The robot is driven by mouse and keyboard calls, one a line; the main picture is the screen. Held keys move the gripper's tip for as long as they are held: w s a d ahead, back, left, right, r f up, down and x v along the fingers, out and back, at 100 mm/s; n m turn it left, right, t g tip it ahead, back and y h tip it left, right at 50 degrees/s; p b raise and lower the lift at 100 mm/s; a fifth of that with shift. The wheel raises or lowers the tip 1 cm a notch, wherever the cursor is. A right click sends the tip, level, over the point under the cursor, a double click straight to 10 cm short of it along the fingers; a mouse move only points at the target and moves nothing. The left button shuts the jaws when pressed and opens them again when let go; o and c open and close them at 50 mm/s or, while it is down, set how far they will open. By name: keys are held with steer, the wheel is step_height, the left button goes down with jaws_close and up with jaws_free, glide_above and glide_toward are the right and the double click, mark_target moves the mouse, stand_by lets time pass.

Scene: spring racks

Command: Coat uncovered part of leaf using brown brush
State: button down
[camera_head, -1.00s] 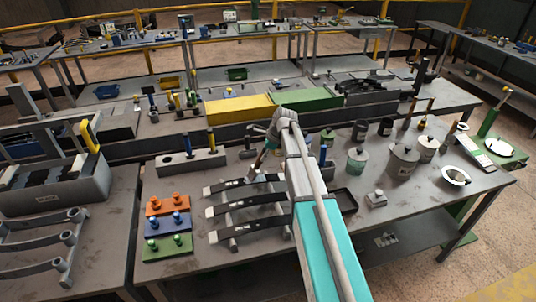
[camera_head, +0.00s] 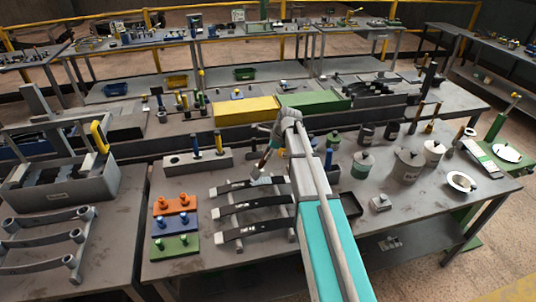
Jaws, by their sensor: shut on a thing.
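Several dark curved leaves lie in a rack on the near table: a far leaf (camera_head: 235,187), a middle leaf (camera_head: 240,208) and a near leaf (camera_head: 248,229). They have pale patches, but I cannot tell which parts are coated. My gripper (camera_head: 271,143) is shut on a brush with a brown handle (camera_head: 267,155). The brush points down and to the left, with its pale tip (camera_head: 257,172) over or at the far leaf. I cannot tell whether it touches. My arm hides the right ends of the leaves.
Orange (camera_head: 175,204), blue (camera_head: 160,227) and green (camera_head: 162,248) peg blocks stand left of the leaves. A grey block with upright handles (camera_head: 180,165) is behind them. Lidded pots (camera_head: 408,166), a white bowl (camera_head: 461,182) and a dark tray (camera_head: 350,205) are right of my arm.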

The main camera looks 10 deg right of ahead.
steer(key=shift+d+r+p, duration=0.15)
steer(key=shift+r+p, duration=1.5)
steer(key=shift+r, duration=0.3)
steer(key=shift+d+r+p, duration=0.1)
steer(key=shift+r+p, duration=1.4)
steer(key=shift+f, duration=0.15)
